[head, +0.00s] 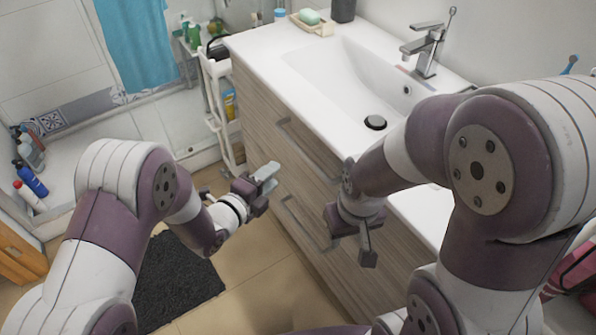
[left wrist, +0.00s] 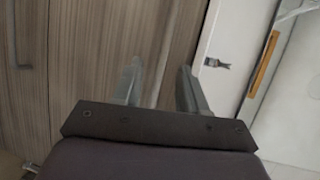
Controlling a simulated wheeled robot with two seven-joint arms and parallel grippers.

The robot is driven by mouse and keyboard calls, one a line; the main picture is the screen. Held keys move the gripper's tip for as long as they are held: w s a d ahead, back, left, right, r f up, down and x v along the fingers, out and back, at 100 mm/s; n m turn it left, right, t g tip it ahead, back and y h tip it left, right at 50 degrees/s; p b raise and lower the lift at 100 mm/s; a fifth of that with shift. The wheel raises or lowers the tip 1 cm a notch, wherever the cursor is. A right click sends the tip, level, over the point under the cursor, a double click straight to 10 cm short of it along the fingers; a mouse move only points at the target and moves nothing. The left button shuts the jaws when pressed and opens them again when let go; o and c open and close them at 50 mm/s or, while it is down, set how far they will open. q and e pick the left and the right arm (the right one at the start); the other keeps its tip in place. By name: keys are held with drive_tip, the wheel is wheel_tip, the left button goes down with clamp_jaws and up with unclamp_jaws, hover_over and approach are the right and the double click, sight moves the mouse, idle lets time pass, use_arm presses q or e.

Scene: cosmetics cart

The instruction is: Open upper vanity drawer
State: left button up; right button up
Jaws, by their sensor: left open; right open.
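The vanity (head: 262,105) has a wood-grain front and a white sink top. Its upper drawer has a long metal bar handle (head: 305,150) and looks shut. A lower drawer handle (head: 305,222) shows below it. My left gripper (head: 268,180) is open and empty, in front of the vanity, left of and below the upper handle in the head view. In the left wrist view its two fingers (left wrist: 160,88) point at the wood-grain front (left wrist: 100,50). My right gripper (head: 368,240) is open and empty, in front of the vanity's right part; my right arm hides some of the front.
A white slim cart (head: 222,125) with bottles stands left of the vanity. A dark mat (head: 175,280) lies on the tan floor (head: 255,260). A soap dish (head: 312,25) and a faucet (head: 427,48) are on the sink top. Several bottles stand at the far left.

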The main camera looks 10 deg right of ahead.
sight(298, 152)
use_arm(q)
drive_tip(key=shift+m+h, duration=0.3)
drive_tip(key=x, duration=1.2)
drive_tip(key=shift+w+d+r, duration=0.1)
drive_tip(key=shift+d+r, duration=0.15)
drive_tip(key=shift+d, duration=0.1)
clamp_jaws()
